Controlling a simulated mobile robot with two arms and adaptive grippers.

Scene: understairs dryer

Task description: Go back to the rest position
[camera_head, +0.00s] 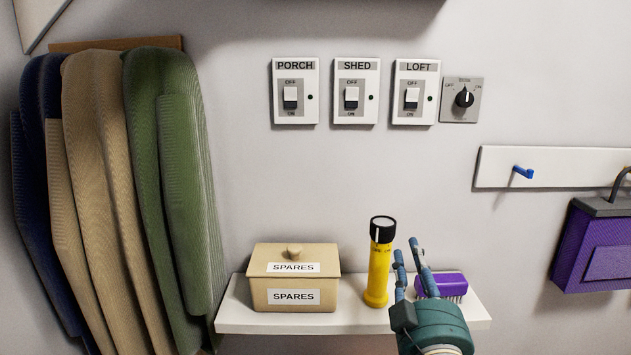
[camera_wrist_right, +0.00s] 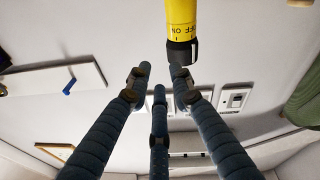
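My right gripper (camera_head: 406,247) is in front of the shelf at the lower right, fingers pointing up. Its fingers also show in the right wrist view (camera_wrist_right: 160,80); they are apart with nothing between them, so it is open and empty. A yellow torch (camera_head: 379,270) with a black head stands upright on the shelf, just left of the fingers. In the right wrist view the torch (camera_wrist_right: 182,20) appears upside down beyond the fingertips, with OFF and ON marks near its head. It looks close to one finger; I cannot tell if they touch. My left gripper is not in view.
The white shelf (camera_head: 235,315) holds a beige SPARES box (camera_head: 293,280) and a purple brush (camera_head: 452,285) partly behind my gripper. Wall switches PORCH (camera_head: 295,92), SHED (camera_head: 356,92), LOFT (camera_head: 415,92) and a dial (camera_head: 463,99) are above. Coats (camera_head: 130,180) hang left; a purple box (camera_head: 600,245) hangs right.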

